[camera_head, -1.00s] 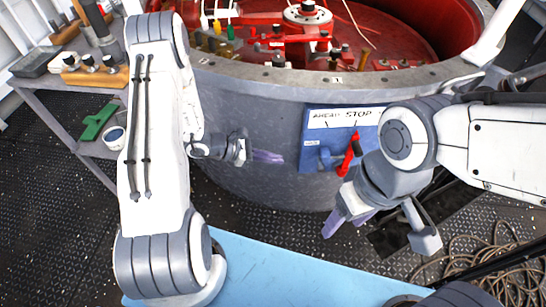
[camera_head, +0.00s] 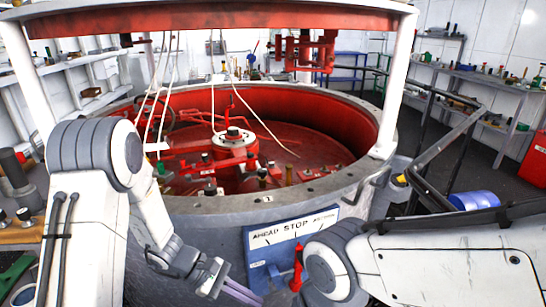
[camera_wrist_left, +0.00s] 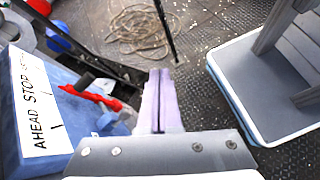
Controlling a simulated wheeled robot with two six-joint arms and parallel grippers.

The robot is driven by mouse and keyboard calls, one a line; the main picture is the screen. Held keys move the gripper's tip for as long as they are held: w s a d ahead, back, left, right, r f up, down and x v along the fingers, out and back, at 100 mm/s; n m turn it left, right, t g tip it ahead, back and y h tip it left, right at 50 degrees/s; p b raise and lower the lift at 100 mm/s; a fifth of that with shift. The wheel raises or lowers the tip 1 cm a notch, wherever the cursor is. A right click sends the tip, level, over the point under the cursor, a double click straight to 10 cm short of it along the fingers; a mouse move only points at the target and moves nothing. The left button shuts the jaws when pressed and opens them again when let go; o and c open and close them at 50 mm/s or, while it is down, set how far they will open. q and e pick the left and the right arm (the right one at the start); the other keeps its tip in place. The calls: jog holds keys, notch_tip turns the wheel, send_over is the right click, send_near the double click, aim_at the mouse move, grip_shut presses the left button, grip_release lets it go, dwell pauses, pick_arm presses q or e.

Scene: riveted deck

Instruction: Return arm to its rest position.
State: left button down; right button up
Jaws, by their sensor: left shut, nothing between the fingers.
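My left arm comes in from the left in the head view, bent at the elbow. Its left gripper (camera_head: 243,293) hangs in front of the round grey tank wall (camera_head: 205,235), left of the lever panel. In the left wrist view the two lilac fingers of the left gripper (camera_wrist_left: 159,78) lie together with nothing between them. They are to the right of the blue panel (camera_wrist_left: 78,115) and its red lever (camera_wrist_left: 90,95), apart from the lever. My right arm reaches in from the right over the panel's right side. The right gripper is out of view.
The AHEAD STOP panel (camera_head: 293,234) and red lever (camera_head: 297,272) are on the tank front. A white post (camera_head: 393,85) stands at the tank's right. A blue drum (camera_head: 472,200) is at right. Rope (camera_wrist_left: 140,32) lies on the dark floor.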

pick_arm(q)
jog(key=s+r+m+t+y, duration=0.1)
jog(key=s+r+m+y, duration=0.45)
jog(key=s+m, duration=0.35)
jog(key=s+r+m+y, duration=0.4)
jog(key=s+r+m, duration=0.3)
jog(key=m, duration=0.5)
notch_tip(320, 180, up, 15)
jog(key=p, duration=1.5)
jog(key=shift+s+d+p, duration=0.3)
jog(key=shift+d, duration=0.05)
